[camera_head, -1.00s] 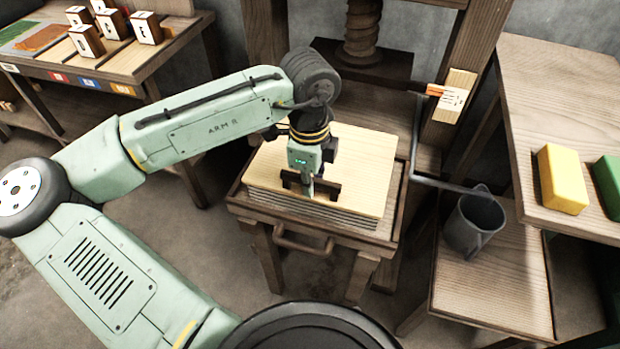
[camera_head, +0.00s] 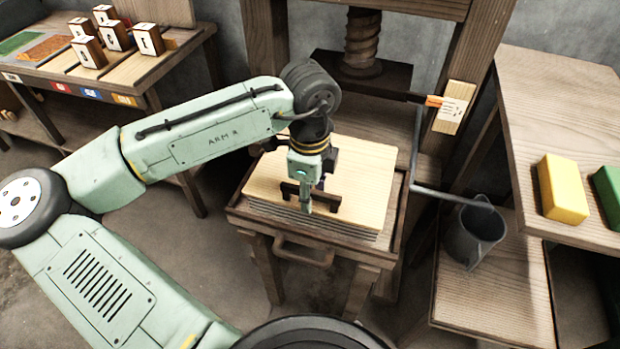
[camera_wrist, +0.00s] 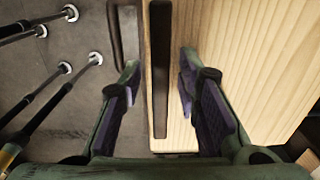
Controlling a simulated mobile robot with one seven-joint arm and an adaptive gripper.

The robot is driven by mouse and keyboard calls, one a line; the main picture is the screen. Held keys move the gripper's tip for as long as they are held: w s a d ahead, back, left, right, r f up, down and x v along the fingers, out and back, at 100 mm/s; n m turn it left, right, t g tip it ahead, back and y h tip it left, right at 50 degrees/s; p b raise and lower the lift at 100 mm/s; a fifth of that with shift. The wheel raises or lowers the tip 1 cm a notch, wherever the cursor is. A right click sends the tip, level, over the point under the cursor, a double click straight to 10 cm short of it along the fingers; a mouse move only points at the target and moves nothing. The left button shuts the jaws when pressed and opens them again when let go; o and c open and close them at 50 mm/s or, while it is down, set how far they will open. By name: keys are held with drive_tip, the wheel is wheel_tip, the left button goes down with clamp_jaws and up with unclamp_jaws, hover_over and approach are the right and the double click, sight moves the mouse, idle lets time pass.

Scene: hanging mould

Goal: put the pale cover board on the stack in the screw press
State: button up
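The pale cover board (camera_head: 362,185) lies flat on top of the stack of sheets (camera_head: 310,219) in the screw press. A dark bar-like handle (camera_head: 328,201) is on the board near its front edge. It also shows in the wrist view (camera_wrist: 160,70). My gripper (camera_head: 312,197) is low over the board at the handle. In the wrist view my gripper (camera_wrist: 160,100) is open. Its two fingers stand on either side of the handle, with clear gaps to it. The arm hides part of the board's back left.
The press screw (camera_head: 362,40) and dark platen (camera_head: 350,72) are above and behind the board. A bent metal rod and a grey bucket (camera_head: 474,232) are at the right. A yellow block (camera_head: 563,188) sits on the right table. Lettered blocks (camera_head: 148,40) stand on the left table.

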wheel_tip(320, 180, up, 12)
drive_tip(key=b, duration=0.1)
